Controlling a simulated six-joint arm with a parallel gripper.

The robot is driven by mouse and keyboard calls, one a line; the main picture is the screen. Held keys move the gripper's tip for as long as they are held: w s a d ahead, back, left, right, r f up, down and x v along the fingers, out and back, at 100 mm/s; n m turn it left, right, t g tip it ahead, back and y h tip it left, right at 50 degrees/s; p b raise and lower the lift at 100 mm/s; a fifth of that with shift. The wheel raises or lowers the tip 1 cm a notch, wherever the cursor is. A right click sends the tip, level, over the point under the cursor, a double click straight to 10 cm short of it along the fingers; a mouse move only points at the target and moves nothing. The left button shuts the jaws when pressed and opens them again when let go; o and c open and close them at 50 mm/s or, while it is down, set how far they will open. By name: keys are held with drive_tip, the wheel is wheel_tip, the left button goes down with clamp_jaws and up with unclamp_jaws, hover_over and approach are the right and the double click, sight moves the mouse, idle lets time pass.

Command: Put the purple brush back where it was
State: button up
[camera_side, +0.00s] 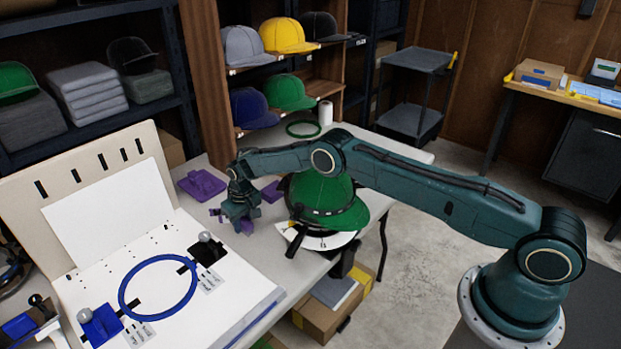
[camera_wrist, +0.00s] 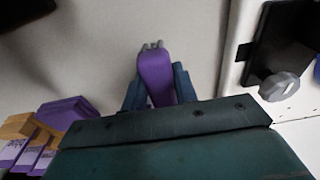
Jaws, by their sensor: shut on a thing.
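My gripper (camera_side: 240,222) is low over the grey table, between the white hoop board and the green cap. In the wrist view it is shut on the purple brush (camera_wrist: 156,75), whose rounded purple body sticks out past the fingers (camera_wrist: 155,95) and ends in small grey tips. In the side view the gripper mostly hides the brush; a bit of purple (camera_side: 247,227) shows at the fingers. I cannot tell whether the brush touches the table. A flat purple holder (camera_side: 202,184) with a raised part lies on the table behind and left of my gripper.
A purple block (camera_side: 270,192) stands right of my gripper; it and small wooden and purple pieces (camera_wrist: 28,145) show at lower left in the wrist view. A black clamp with a grey knob (camera_side: 208,246) is close in front. The green cap (camera_side: 325,197) stands under my forearm.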

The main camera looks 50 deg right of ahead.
sight(246, 222)
drive_tip(key=shift+f, duration=0.1)
drive_tip(key=o, duration=0.9)
drive_tip(key=shift+o, duration=0.2)
wheel_tip(246, 222, up, 12)
drive_tip(key=s, duration=0.1)
drive_tip(key=shift+s, duration=0.25)
drive_tip(key=shift+r, duration=0.2)
idle(0.4)
